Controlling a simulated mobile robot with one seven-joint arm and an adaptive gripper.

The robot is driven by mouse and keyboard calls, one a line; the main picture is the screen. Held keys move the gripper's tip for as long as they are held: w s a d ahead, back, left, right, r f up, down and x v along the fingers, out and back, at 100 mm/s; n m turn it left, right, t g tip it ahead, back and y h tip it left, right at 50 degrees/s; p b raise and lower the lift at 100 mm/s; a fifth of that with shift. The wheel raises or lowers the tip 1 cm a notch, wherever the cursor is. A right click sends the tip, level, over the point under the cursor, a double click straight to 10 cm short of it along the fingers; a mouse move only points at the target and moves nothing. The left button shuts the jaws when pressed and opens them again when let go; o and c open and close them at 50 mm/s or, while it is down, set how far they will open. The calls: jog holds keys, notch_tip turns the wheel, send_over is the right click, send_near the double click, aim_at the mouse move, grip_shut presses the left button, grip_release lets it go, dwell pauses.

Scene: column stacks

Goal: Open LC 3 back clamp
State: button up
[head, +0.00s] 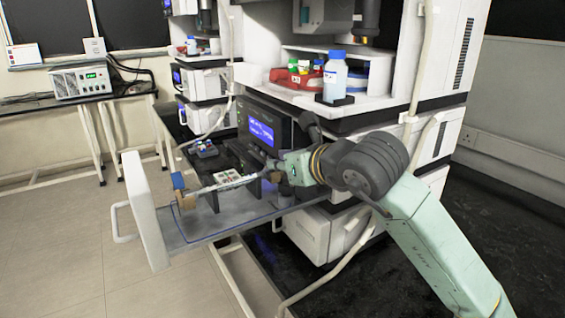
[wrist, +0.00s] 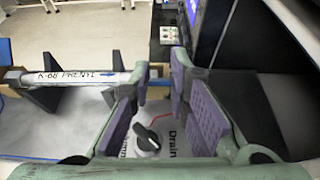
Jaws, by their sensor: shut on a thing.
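The column (wrist: 75,78), a white tube labelled K-08 PHENYL, lies level across two black holders in the wrist view. In the head view the column (head: 228,183) lies in the open drawer. My gripper (wrist: 162,72) is at its right end, with purple finger pads on both sides of a small tan part, which I take as the back clamp (wrist: 159,92). The gripper is shut on it; the fingers hide most of it. In the head view my gripper (head: 268,166) is at the column's inner end. The front clamp (head: 183,200), tan with a blue block, is at the outer end.
The drawer front (head: 145,212) stands pulled out at left. A black instrument with a lit display (head: 262,132) rises close behind my gripper. A black knob (wrist: 148,137) by a Drain label is below the fingers. A blue-capped bottle (head: 335,78) stands above.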

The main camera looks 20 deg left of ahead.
grip_shut()
jog(key=shift+f+b, duration=0.3)
jog(key=shift+b, duration=0.6)
jog(key=shift+d+b, duration=0.1)
jog(key=shift+b, duration=0.85)
jog(key=shift+s+r, duration=0.1)
jog(key=shift+r, duration=0.1)
jog(key=o, duration=0.7)
grip_release()
jog(key=shift+c, duration=0.2)
